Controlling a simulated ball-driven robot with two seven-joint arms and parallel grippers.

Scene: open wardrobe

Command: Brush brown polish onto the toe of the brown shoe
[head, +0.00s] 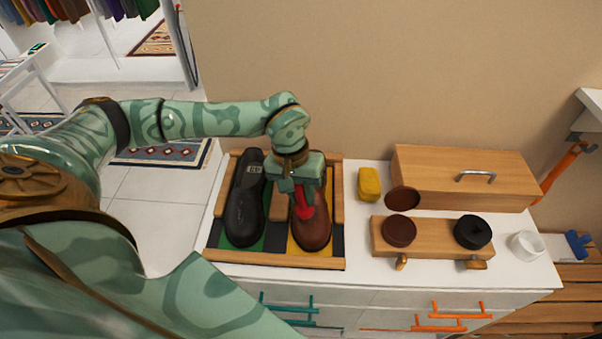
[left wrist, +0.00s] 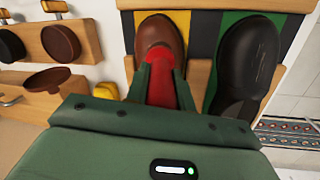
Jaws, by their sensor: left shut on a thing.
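The brown shoe (head: 311,228) lies in the right half of a wooden tray, toe toward me; its toe also shows in the left wrist view (left wrist: 160,33). My left gripper (head: 299,191) is over this shoe, shut on a red brush (head: 304,206). In the left wrist view the red brush (left wrist: 160,88) lies between the fingers and its far end is at the shoe; I cannot tell whether it touches. The brown polish tin (head: 398,230) sits open on a wooden stand, its lid (head: 402,198) tilted behind it. My right gripper is not in view.
A black shoe (head: 244,214) lies left of the brown one in the tray (head: 275,262). The stand (head: 432,240) also holds a black tin (head: 472,232). A yellow sponge (head: 369,184), a wooden box (head: 465,175) and a white cup (head: 526,244) stand nearby.

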